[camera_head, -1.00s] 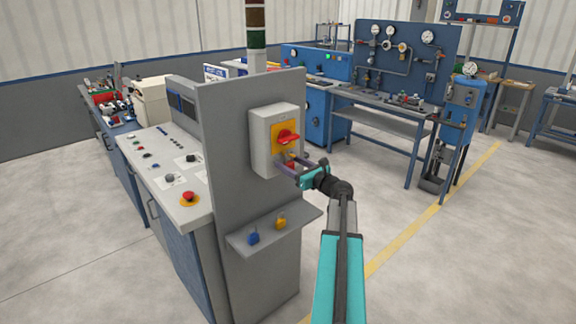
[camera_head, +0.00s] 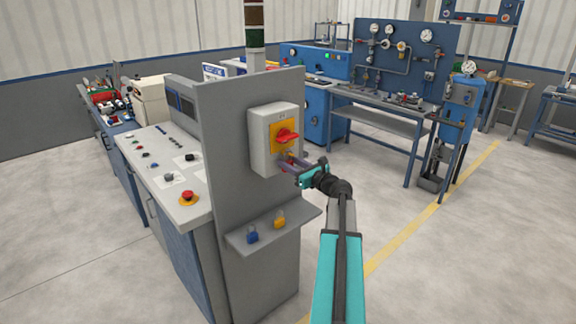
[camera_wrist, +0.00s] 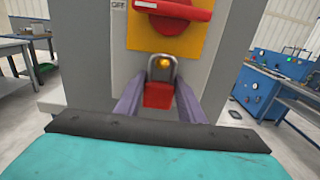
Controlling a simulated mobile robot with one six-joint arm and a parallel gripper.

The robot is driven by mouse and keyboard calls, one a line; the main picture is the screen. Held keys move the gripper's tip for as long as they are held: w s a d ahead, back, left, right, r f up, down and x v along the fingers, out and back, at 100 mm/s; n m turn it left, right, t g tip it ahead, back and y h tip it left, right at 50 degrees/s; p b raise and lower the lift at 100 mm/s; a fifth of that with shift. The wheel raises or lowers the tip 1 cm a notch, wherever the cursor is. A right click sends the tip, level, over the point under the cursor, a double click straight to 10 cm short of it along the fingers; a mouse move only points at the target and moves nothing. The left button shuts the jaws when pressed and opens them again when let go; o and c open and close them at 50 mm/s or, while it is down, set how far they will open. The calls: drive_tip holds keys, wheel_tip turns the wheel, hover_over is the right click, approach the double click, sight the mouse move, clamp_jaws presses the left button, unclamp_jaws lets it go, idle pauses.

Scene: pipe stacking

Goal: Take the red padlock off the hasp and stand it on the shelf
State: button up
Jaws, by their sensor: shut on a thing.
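The red padlock (camera_wrist: 158,95) hangs upright below the red switch handle, with its grey shackle up. An orange-yellow spot shows inside the shackle; I cannot tell whether the shackle still passes through the hasp. My gripper (camera_wrist: 159,98) is shut on the padlock's red body, one purple-grey finger on each side. In the head view my gripper (camera_head: 287,163) is at the lower front of the grey switch box (camera_head: 260,150), and the padlock is mostly hidden. The grey shelf (camera_head: 303,217) juts from the panel below the box.
A blue padlock (camera_head: 252,236) and a yellow padlock (camera_head: 279,219) stand on the shelf. The red rotary handle (camera_head: 287,136) on its yellow plate is just above my gripper. The panel edge is close to the left. Open floor lies to the right.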

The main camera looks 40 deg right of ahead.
drive_tip(key=shift+r, duration=0.1)
drive_tip(key=shift+r+b, duration=0.4)
drive_tip(key=shift+r, duration=0.2)
drive_tip(key=s+a+b, duration=0.1)
drive_tip(key=s+b, duration=0.3)
drive_tip(key=s, duration=1.4)
drive_tip(key=shift+a, duration=0.15)
drive_tip(key=shift+f, duration=0.1)
drive_tip(key=shift+s, duration=0.2)
drive_tip(key=s+p, duration=0.2)
drive_tip(key=s, duration=0.5)
drive_tip(key=shift+a, duration=0.25)
idle(1.3)
idle(0.5)
